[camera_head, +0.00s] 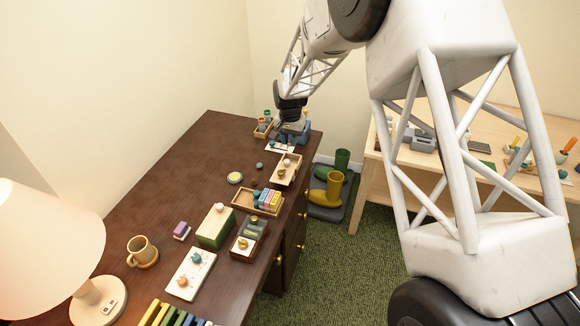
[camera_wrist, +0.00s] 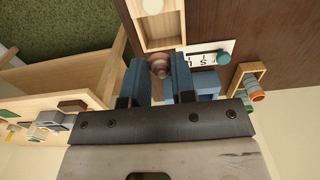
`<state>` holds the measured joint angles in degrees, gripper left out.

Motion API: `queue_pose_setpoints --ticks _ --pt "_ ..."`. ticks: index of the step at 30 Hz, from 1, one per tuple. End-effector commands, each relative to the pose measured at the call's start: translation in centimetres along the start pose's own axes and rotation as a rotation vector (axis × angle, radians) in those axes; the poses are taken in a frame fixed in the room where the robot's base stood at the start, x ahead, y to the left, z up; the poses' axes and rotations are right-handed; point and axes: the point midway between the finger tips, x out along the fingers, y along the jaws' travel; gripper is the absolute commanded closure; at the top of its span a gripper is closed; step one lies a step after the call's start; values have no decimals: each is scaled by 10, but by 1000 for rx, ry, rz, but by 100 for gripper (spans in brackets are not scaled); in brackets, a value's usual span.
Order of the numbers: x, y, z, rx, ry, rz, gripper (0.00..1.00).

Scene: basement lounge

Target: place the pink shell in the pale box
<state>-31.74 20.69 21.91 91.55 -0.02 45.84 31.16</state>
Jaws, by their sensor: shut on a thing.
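The pink shell (camera_wrist: 160,66) is between the blue fingertips of my gripper (camera_wrist: 159,72) in the wrist view, and the fingers are shut on it. In the head view my gripper (camera_head: 291,122) is over the far end of the dark desk; the shell cannot be made out there. The pale box (camera_head: 297,168), a shallow light-wood tray, lies just nearer on the desk with small items in it. In the wrist view its end wall (camera_wrist: 163,45) is just beyond the shell, and a round white item lies inside. I cannot tell the shell's height above the desk.
A lettered card (camera_wrist: 212,49) and a teal knob-like piece (camera_wrist: 223,57) lie beside the gripper. A small wooden holder (camera_wrist: 248,77) stands near. A tray of coloured blocks (camera_head: 260,201), a green-and-white box (camera_head: 216,228), a mug (camera_head: 142,252) and a lamp (camera_head: 45,240) stand nearer.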

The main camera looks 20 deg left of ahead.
Motion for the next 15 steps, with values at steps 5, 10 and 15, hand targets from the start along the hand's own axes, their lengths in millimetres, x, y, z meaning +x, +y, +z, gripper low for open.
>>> queue_pose_setpoints --ticks 5,10,15 --pt "9 0 0 0 -1 1 98" --pt "30 0 0 0 -2 1 98" --pt "53 0 0 0 -2 1 98"
